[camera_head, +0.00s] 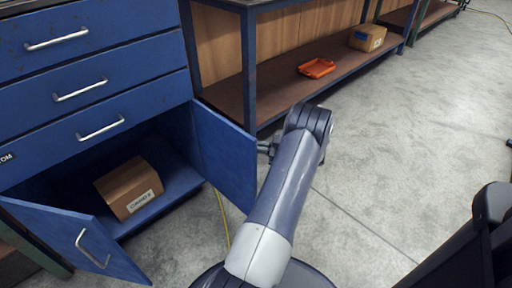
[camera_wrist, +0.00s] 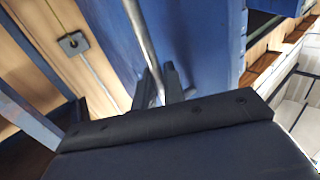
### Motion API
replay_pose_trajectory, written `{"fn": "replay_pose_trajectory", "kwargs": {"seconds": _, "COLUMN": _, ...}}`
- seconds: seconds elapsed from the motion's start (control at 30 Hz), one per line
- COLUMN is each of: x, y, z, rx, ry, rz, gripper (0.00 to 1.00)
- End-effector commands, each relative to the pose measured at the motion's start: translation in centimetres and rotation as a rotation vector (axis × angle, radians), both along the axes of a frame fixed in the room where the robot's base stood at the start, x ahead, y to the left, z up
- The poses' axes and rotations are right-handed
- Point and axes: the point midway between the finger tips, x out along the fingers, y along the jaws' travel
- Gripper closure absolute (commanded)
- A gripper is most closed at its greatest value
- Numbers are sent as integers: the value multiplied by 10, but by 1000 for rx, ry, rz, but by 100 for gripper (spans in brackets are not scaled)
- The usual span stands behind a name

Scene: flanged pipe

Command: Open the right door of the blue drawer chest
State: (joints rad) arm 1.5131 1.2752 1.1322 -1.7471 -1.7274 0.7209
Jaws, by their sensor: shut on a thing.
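The blue drawer chest (camera_head: 95,45) stands at the left of the head view. Its right door (camera_head: 224,155) is swung outward and stands open, with the cabinet interior showing. The left door (camera_head: 78,238), with a silver handle, is also open. My gripper (camera_head: 265,148) is at the right door's outer face, near its free edge, partly hidden by the door and my arm. In the wrist view, my gripper (camera_wrist: 160,82) is shut on the right door's silver bar handle (camera_wrist: 143,40), against the blue door panel (camera_wrist: 195,35).
A cardboard box (camera_head: 130,188) lies inside the chest. A workbench with a low shelf (camera_head: 285,85) stands just beyond the right door, holding an orange tray (camera_head: 317,68) and another box (camera_head: 367,38). A yellow cable (camera_head: 222,218) lies on the floor.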

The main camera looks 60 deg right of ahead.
Motion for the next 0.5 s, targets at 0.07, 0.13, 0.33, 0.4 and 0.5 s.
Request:
{"fn": "replay_pose_trajectory", "kwargs": {"seconds": 0.07, "x": 2, "y": 0, "z": 1, "rx": -1, "ry": -2, "rz": 2, "gripper": 100}}
{"fn": "replay_pose_trajectory", "kwargs": {"seconds": 0.13, "x": 2, "y": 0, "z": 1, "rx": -1, "ry": -2, "rz": 1, "gripper": 84}}
{"fn": "replay_pose_trajectory", "kwargs": {"seconds": 0.33, "x": 1, "y": 0, "z": 1, "rx": -1, "ry": -1, "rz": 0, "gripper": 76}}
{"fn": "replay_pose_trajectory", "kwargs": {"seconds": 0.4, "x": 1, "y": 0, "z": 1, "rx": -1, "ry": -1, "rz": 0, "gripper": 76}}
{"fn": "replay_pose_trajectory", "kwargs": {"seconds": 0.5, "x": -1, "y": -1, "z": 1, "rx": -1, "ry": -1, "rz": 0, "gripper": 76}}
